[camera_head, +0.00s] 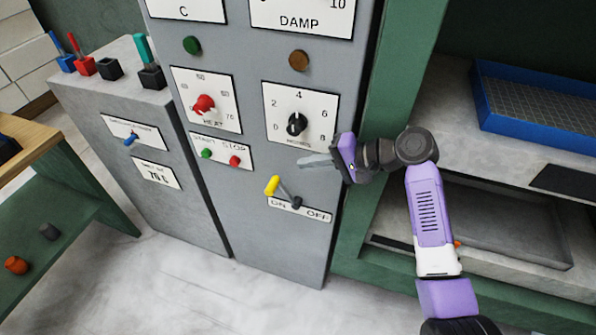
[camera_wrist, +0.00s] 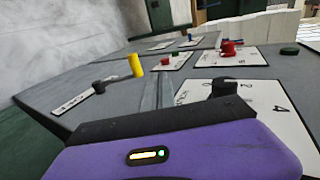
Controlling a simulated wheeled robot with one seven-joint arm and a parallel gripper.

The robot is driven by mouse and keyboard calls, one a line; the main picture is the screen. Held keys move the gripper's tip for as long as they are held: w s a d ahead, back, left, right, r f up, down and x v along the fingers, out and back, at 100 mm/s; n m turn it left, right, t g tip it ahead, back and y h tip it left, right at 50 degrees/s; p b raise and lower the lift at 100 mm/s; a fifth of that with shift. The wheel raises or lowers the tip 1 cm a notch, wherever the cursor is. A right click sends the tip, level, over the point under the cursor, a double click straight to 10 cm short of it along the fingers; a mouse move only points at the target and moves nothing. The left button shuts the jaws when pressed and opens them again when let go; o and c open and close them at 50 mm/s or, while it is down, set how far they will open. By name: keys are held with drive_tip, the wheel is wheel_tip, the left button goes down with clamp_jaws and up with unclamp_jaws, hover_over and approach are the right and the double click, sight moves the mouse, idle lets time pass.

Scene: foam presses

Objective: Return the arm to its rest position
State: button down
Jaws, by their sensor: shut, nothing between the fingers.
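My gripper (camera_head: 318,161) is at the end of my purple arm in the head view, in front of the grey control cabinet (camera_head: 245,235). Its fingers are shut with nothing held. It points left, just below the black dial (camera_head: 296,123) and above the yellow-handled lever (camera_head: 272,186) on the ON/OFF plate. I cannot tell whether it touches the cabinet.
The cabinet face also carries a red knob (camera_head: 204,104), green and red buttons, and indicator lamps. A blue tray (camera_head: 484,103) sits on the shelf at right. A lower grey cabinet with a blue switch (camera_head: 131,140) stands at left. The floor in front is clear.

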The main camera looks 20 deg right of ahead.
drive_tip(key=shift+s+d+r, duration=0.2)
drive_tip(key=shift+d+r, duration=0.1)
drive_tip(key=shift+r, duration=0.2)
drive_tip(key=s+a+f+m+t+h, duration=0.1)
drive_tip(key=s+a+f, duration=0.15)
drive_tip(key=f, duration=0.35)
drive_tip(key=s+a+f+t+h, duration=0.1)
drive_tip(key=s+f, duration=0.3)
drive_tip(key=f, duration=0.2)
drive_tip(key=s+d+f+t+h, duration=0.1)
drive_tip(key=s+f+h, duration=0.2)
drive_tip(key=s, duration=0.4)
drive_tip(key=s+f+t+h, duration=0.1)
drive_tip(key=s+f+h, duration=0.15)
drive_tip(key=s, duration=0.45)
drive_tip(key=s+d+n+t+h, duration=0.1)
drive_tip(key=s+d+n+h, duration=0.1)
drive_tip(key=s, duration=0.8)
drive_tip(key=s+d+r+n+t, duration=0.1)
drive_tip(key=s+r+n, duration=0.2)
drive_tip(key=s+r, duration=0.4)
drive_tip(key=s+d+r+n+t+b, duration=0.1)
drive_tip(key=s+r+n, duration=0.2)
drive_tip(key=s+r, duration=0.4)
wheel_tip(320, 180, up, 2)
drive_tip(key=shift+s+d+t, duration=0.15)
drive_tip(key=shift+d+t, duration=0.05)
drive_tip(key=shift+t, duration=0.2)
